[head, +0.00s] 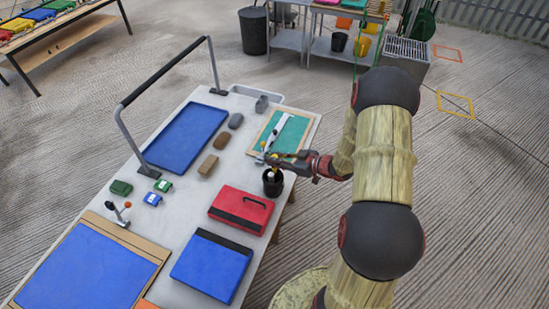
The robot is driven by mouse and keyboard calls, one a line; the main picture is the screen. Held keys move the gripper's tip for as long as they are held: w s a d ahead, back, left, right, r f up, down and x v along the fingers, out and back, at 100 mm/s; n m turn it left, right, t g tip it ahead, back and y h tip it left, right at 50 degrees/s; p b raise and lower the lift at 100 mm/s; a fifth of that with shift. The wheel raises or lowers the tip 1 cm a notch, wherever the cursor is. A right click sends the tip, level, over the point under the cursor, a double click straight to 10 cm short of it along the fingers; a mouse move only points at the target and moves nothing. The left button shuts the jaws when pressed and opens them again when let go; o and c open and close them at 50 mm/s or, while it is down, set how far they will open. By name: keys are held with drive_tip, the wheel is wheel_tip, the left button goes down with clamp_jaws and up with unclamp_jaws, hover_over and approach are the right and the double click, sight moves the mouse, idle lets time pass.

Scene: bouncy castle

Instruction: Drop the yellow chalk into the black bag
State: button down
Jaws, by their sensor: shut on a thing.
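A small, dark, open-topped container (272,188), which looks like the black bag, stands upright near the right edge of the table, above the red case. My gripper (268,162) is over its mouth, reaching in from the right. It is shut on a small pale yellowish thing (270,174), probably the yellow chalk, which hangs down at the mouth of the bag. Whether the chalk's lower end is inside the rim or touches it is too small to tell.
A red case (242,208) and a blue case (212,265) lie below the bag. A green mat (292,132) lies just above my gripper. Brown and grey blocks (208,165) and a blue tray (187,137) are to the left. A tall metal rail (160,85) stands over the table.

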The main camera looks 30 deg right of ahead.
drive_tip(key=c, duration=1.7)
unclamp_jaws()
drive_tip(key=shift+c, duration=0.2)
drive_tip(key=shift+o, duration=0.6)
drive_tip(key=shift+s, duration=0.1)
drive_tip(key=v, duration=1.2)
